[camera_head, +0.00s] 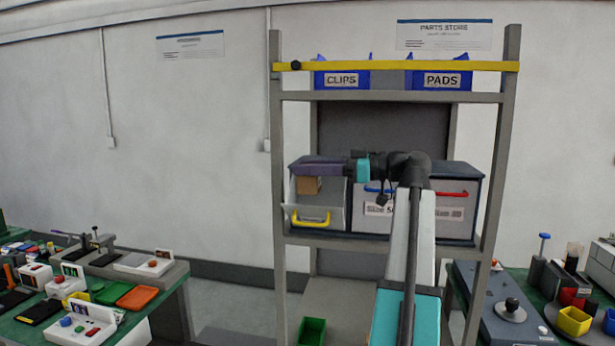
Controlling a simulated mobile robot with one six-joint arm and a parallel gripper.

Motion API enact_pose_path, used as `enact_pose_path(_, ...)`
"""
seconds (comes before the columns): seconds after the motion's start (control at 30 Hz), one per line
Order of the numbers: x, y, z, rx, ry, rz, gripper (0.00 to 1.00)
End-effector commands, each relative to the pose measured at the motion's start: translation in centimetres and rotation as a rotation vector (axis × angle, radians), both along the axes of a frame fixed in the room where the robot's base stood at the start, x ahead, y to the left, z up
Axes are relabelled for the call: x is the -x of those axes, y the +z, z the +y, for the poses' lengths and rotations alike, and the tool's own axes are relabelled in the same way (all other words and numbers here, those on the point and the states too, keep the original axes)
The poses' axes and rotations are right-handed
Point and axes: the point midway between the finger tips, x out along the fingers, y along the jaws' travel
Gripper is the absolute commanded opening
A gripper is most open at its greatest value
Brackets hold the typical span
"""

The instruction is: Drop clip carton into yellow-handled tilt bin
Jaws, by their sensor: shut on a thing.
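The clip carton (309,186) is a small brown box. It hangs under the dark purple fingers of my gripper (310,168), which are shut on it. The yellow-handled tilt bin (335,205) is the leftmost bin on the rack's middle shelf. Its front is tipped out, with the yellow handle at the bottom. My gripper hides the bin's upper edge.
Bins with a blue handle (379,190) and a red handle (452,193) stand to the right, partly behind my arm. Blue CLIPS (342,80) and PADS (440,80) boxes sit on the top shelf behind a yellow bar (395,67). A green bin (312,331) stands low. Cluttered benches flank the rack.

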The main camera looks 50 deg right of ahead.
Motion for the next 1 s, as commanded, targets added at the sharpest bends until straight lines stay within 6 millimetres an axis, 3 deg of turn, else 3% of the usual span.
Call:
enact_pose_path(0.5,-2.0,-0.1,-3.4,0.000,0.000,0.000,0.16)
enact_pose_path(1.0,-2.3,0.0,-3.8,0.000,-0.001,0.000,0.16)
